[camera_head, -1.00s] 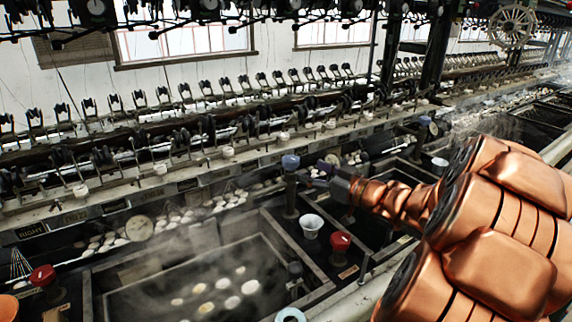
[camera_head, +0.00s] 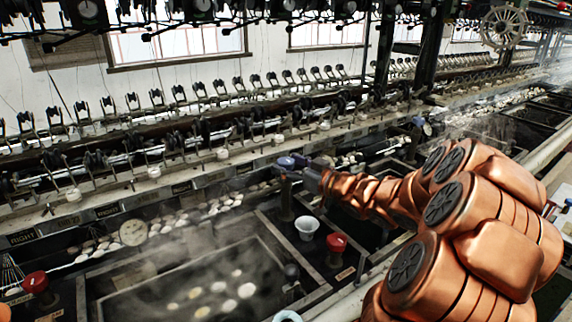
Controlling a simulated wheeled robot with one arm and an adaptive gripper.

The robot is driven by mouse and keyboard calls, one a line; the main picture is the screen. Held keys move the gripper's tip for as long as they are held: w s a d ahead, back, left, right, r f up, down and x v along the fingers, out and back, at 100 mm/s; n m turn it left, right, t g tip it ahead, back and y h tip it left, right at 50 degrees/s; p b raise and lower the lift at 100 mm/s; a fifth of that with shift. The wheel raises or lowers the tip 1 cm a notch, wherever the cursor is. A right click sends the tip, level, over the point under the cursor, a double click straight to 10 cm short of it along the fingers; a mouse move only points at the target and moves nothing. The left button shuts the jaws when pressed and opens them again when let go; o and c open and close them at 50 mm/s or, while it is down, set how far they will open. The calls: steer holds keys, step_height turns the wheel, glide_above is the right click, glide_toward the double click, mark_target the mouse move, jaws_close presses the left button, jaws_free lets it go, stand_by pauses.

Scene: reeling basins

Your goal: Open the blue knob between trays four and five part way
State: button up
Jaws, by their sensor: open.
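The blue knob (camera_head: 284,163) tops a dark post between two water basins, left of my arm. My gripper (camera_head: 299,165) has reached the knob from the right and is open, with its dark fingers at the knob's side. The fingers partly overlap the knob, and I cannot tell whether they touch it. The left basin (camera_head: 268,245) holds several pale cocoons under steam. The right basin (camera_head: 399,228) is dark and partly hidden by my arm. No tray numbers can be read.
A white cup (camera_head: 306,228) and a red knob (camera_head: 337,242) stand just below the blue knob. Another red knob (camera_head: 36,282) is at far left. A light blue ring (camera_head: 287,316) sits at the bottom edge. Rows of reeling fittings line the shelf behind.

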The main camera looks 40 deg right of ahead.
steer(key=shift+w+a, duration=0.15)
steer(key=shift+w, duration=0.25)
steer(key=c, duration=1.2)
